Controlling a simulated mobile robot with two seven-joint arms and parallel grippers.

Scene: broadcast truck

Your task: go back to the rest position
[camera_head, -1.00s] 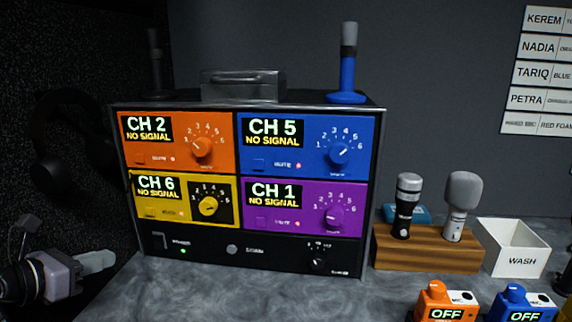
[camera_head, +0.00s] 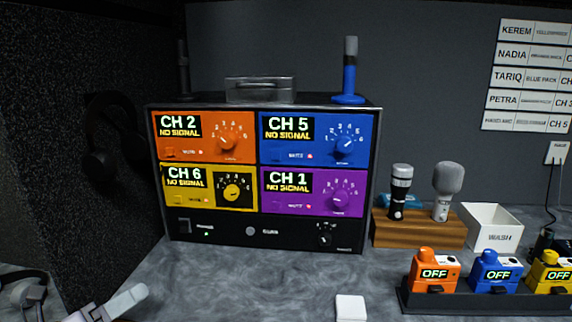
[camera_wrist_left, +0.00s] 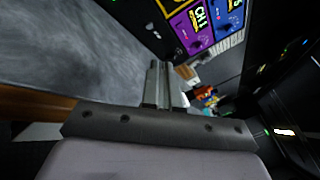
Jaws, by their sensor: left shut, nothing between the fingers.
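My left gripper (camera_head: 128,300) is low at the left of the head view, over the grey worktop (camera_head: 240,285), in front of the receiver rack and apart from it. Its fingers are shut with nothing between them. In the left wrist view the closed fingers (camera_wrist_left: 160,84) point towards the dark background, with the worktop at the left. My right gripper is in neither view.
The receiver rack (camera_head: 260,228) has coloured channel panels. Right of it are a wooden stand (camera_head: 415,232) with two microphones, a white WASH bin (camera_head: 490,236) and a black tray (camera_head: 480,305) with coloured packs. A small white block (camera_head: 350,308) lies in front.

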